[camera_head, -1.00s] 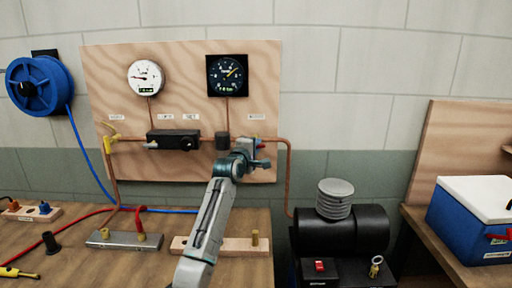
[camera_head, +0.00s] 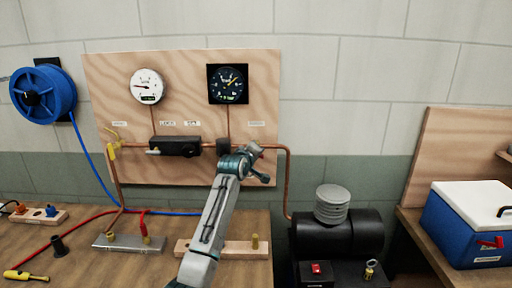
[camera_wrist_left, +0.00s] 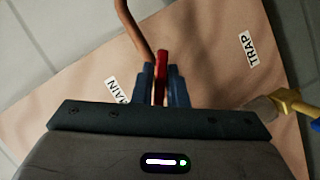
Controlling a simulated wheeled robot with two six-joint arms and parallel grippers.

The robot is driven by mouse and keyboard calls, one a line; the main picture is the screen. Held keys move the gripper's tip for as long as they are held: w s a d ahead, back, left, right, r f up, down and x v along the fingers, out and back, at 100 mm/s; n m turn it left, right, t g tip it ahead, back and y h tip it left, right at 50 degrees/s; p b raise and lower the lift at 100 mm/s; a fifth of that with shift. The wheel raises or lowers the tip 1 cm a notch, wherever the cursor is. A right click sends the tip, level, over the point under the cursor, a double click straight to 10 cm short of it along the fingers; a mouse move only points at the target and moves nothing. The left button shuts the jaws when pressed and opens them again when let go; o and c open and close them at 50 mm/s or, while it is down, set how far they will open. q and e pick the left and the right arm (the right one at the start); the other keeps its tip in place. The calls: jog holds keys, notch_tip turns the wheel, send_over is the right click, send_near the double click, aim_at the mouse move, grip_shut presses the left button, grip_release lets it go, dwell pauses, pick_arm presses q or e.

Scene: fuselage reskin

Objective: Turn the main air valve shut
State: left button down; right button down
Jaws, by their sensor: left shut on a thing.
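The main air valve's red handle (camera_wrist_left: 162,68) shows in the left wrist view, between the two blue fingers of my left gripper (camera_wrist_left: 161,82). The gripper is shut on this handle, and the fingers cover part of it. The printed MAIN label (camera_wrist_left: 112,88) lies left of the fingers. In the head view my left gripper (camera_head: 257,163) is at the right end of the copper pipe on the plywood board. A bit of red shows there, but the valve body is mostly hidden. My right gripper is not in view.
The plywood board (camera_head: 190,75) carries a white gauge (camera_head: 147,86), a dark gauge (camera_head: 228,84) and a black regulator (camera_head: 174,147). A yellow valve (camera_head: 113,148) is at the left. A black compressor (camera_head: 338,236) stands right of the bench. A blue cooler (camera_head: 466,225) is farther right.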

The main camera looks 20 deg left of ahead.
pick_arm(q)
jog(key=m+g+y+p, duration=0.1)
jog(key=m+p, duration=0.1)
jog(key=shift+r+m, duration=0.1)
jog(key=shift+m, duration=0.2)
jog(key=shift+m+g+y+p, duration=0.4)
jog(key=shift+m+y+p, duration=0.3)
jog(key=shift+m, duration=0.3)
jog(key=shift+m+g+y+p, duration=0.35)
jog(key=shift+m+y, duration=0.35)
jog(key=shift+m, duration=0.5)
jog(key=shift+m+y, duration=0.3)
jog(key=c, duration=1.5)
grip_release()
